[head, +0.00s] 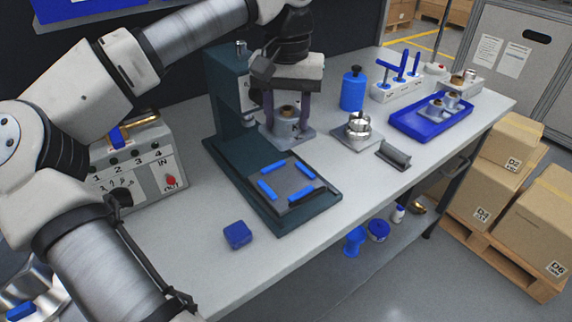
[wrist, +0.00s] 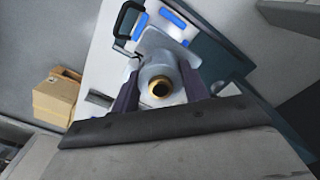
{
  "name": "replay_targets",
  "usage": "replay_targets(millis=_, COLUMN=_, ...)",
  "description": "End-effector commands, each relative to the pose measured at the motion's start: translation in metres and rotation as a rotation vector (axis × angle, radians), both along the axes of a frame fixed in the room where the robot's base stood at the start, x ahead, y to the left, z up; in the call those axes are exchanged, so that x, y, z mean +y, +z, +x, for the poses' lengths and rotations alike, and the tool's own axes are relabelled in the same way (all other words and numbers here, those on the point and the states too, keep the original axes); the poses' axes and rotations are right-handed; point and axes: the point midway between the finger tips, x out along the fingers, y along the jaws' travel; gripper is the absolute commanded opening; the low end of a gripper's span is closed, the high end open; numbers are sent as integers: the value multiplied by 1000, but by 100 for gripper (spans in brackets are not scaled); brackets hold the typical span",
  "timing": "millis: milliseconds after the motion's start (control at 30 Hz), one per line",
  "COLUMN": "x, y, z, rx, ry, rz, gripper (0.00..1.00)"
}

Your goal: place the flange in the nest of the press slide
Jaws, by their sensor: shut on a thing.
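My gripper (head: 287,108) is shut on the flange (head: 293,132), a grey part with a square base and a brass-coloured bore. The flange looks upright between the two fingers; I cannot tell how far it is above the bench. In the wrist view the flange (wrist: 161,84) sits between the fingertips, its brass ring facing the camera. The press slide's nest (head: 288,184) is a grey plate edged by blue strips, on the dark green press base, in front of the gripper. No part is seen in it. The nest's blue strips (wrist: 172,18) also show at the top of the wrist view.
The green press column (head: 226,85) stands close left of the gripper. A silver round part (head: 358,125) on a plate, a grey bracket (head: 393,155) and a blue tray (head: 402,125) with parts lie right. A blue block (head: 237,235) lies in front; a control box (head: 135,165) stands left.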

Motion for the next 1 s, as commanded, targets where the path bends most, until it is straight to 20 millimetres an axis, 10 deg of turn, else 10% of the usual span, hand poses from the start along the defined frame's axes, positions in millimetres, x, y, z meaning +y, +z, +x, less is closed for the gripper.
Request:
replay_targets(millis=300, x=0, y=-68, z=0, rx=0, ry=-1, rz=-1, gripper=9)
replay_targets(millis=1000, x=0, y=-120, z=0, rx=-2, ry=0, rz=0, gripper=9)
